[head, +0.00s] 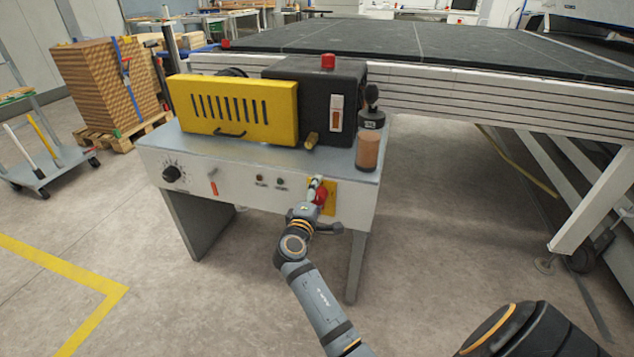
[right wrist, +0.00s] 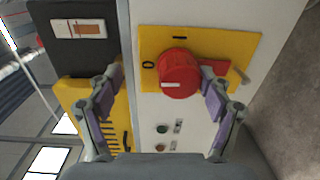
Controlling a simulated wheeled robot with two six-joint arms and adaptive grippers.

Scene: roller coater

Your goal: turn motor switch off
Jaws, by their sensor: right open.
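The motor switch is a round red knob (right wrist: 180,73) on a yellow plate (right wrist: 245,45) marked 0 and I. Its white line lies roughly sideways, on the side of the 0 mark in the right wrist view. In the head view the knob (head: 320,196) shows on the front panel of the machine, partly hidden by my right gripper (head: 316,192). In the right wrist view my right gripper (right wrist: 163,78) is open, with one finger on each side of the knob. Contact cannot be told. My left gripper is out of view.
The coater's grey table (head: 270,163) carries a yellow guard (head: 232,106), a dark box with a red button (head: 328,62) and a bottle (head: 368,148). A dial (head: 172,174) and small lever sit left on the panel. A large dark-topped conveyor stands behind.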

